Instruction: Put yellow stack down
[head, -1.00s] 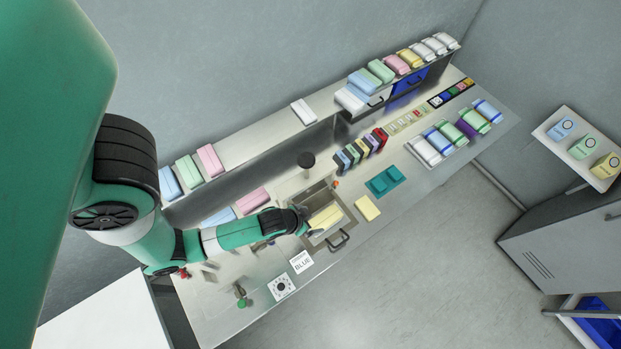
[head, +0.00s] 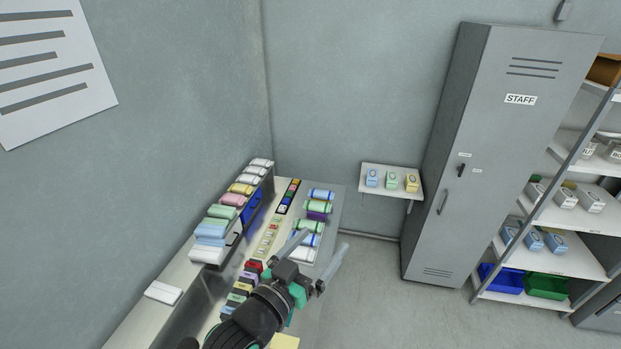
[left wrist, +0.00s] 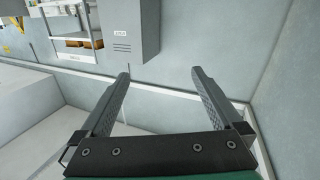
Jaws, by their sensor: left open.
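A pale yellow block (head: 284,341) shows at the bottom edge of the head view, partly cut off and partly behind my left arm. I cannot tell whether it is the whole yellow stack. My left gripper (head: 324,243) is open and raised over the right part of the bench, with its fingers apart. In the left wrist view the open fingers (left wrist: 160,76) have nothing between them. The yellow stack does not show in the wrist view. My right gripper is not in view.
Coloured packs (head: 316,208) lie on the bench beyond my gripper, and more packs line the raised shelf (head: 228,212) at left. A small wall shelf (head: 391,193) holds three boxes. A grey locker (head: 480,150) stands at right. The floor between is clear.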

